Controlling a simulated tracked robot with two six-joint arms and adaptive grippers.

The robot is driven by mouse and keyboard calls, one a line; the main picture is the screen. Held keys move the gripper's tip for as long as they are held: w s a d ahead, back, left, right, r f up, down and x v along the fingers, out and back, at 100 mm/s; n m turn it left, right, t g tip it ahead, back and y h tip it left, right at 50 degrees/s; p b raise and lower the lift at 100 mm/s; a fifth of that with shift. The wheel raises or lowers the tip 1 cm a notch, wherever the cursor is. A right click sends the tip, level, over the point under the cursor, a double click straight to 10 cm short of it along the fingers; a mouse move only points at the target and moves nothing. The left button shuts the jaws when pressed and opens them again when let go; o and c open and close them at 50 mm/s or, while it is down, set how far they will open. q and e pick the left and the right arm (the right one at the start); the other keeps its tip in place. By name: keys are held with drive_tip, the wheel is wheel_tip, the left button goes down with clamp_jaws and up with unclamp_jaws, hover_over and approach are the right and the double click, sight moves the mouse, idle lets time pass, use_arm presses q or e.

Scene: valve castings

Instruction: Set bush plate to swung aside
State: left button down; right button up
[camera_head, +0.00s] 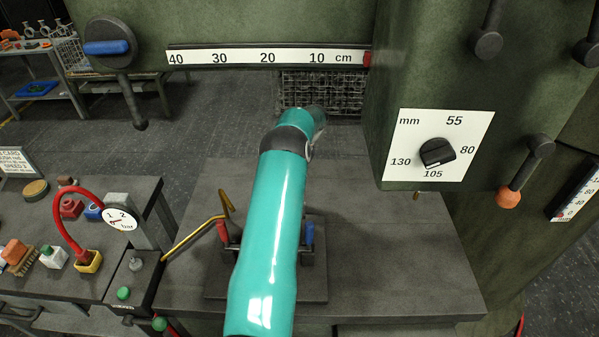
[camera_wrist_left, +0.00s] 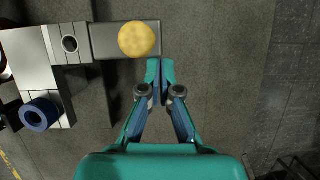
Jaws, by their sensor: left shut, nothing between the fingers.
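In the left wrist view, a flat grey plate with a dark round hole, which looks like the bush plate (camera_wrist_left: 104,42), lies across the upper left. A round yellow knob (camera_wrist_left: 137,39) sits near its right end. My left gripper (camera_wrist_left: 159,68) is shut and empty, its fingertips just below and right of the knob; contact cannot be told. In the head view, my teal arm crosses the middle and hides most of the fixture and the gripper. Part of the fixture's dark base (camera_head: 316,285) shows. My right gripper is in neither view.
A red handle (camera_head: 222,232) and a blue handle (camera_head: 309,233) flank my arm. A bent yellow rod (camera_head: 193,238) stands to their left. The machine head with a dial (camera_head: 437,153) overhangs at right. The table (camera_head: 400,265) is clear right of the fixture.

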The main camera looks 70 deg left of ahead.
use_arm(q)
drive_tip(key=shift+s+a+r, duration=0.1)
drive_tip(key=shift+s+a, duration=0.15)
drive_tip(key=shift+a, duration=0.05)
drive_tip(key=shift+r, duration=0.1)
idle(0.3)
drive_tip(key=v, duration=1.2)
drive_tip(key=shift+w+d+f, duration=0.2)
drive_tip(key=shift+w, duration=0.1)
